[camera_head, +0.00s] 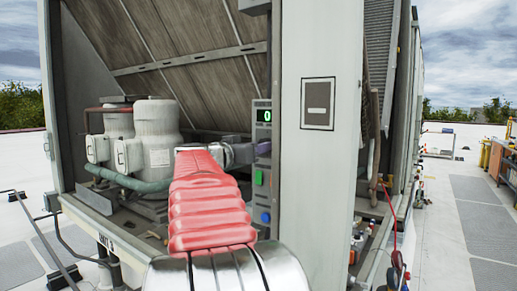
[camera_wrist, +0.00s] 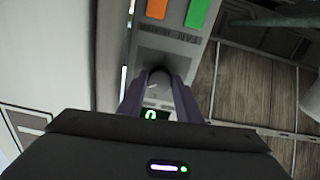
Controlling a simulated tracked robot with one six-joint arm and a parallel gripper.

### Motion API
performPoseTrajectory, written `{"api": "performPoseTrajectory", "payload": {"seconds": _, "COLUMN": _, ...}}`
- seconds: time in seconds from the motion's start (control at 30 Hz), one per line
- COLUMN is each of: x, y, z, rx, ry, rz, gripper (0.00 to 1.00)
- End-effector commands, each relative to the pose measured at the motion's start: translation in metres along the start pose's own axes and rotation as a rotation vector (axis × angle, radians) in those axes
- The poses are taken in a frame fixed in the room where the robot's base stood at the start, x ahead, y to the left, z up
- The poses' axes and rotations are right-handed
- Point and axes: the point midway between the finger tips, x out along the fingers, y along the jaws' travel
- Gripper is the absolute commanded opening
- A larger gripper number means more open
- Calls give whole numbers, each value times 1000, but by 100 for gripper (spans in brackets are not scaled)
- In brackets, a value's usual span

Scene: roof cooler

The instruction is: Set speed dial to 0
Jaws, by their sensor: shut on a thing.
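The speed dial (camera_wrist: 159,82) is a round grey knob on the narrow grey control panel (camera_wrist: 160,45). A small light mark shows on the knob in the wrist view. My gripper (camera_wrist: 160,90) is shut on the dial, with one purple-grey finger on each side of it. In the head view my gripper (camera_head: 246,153) reaches the panel from the left and hides the dial. The green digital display (camera_head: 264,115) above the dial reads 0. It also shows in the wrist view (camera_wrist: 155,115), partly covered.
A green button (camera_head: 259,178) and a blue button (camera_head: 265,217) sit lower on the panel. An orange button (camera_wrist: 157,8) is beside the green one. White compressor tanks (camera_head: 157,140) and pipes stand left of the panel. A pale cabinet post (camera_head: 318,190) stands close on the right.

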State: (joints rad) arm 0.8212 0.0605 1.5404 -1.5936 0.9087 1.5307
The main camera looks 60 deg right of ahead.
Motion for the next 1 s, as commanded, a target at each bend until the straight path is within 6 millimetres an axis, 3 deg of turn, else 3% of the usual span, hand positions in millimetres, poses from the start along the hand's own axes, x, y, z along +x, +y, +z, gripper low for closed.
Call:
{"api": "performPoseTrajectory", "payload": {"seconds": 0.27, "x": 0, "y": 0, "z": -2, "rx": -123, "ry": 5, "rz": -3, "gripper": 9}}
{"api": "performPoseTrajectory", "payload": {"seconds": 1.0, "x": 0, "y": 0, "z": -3, "rx": -784, "ry": 6, "rz": -3, "gripper": 9}}
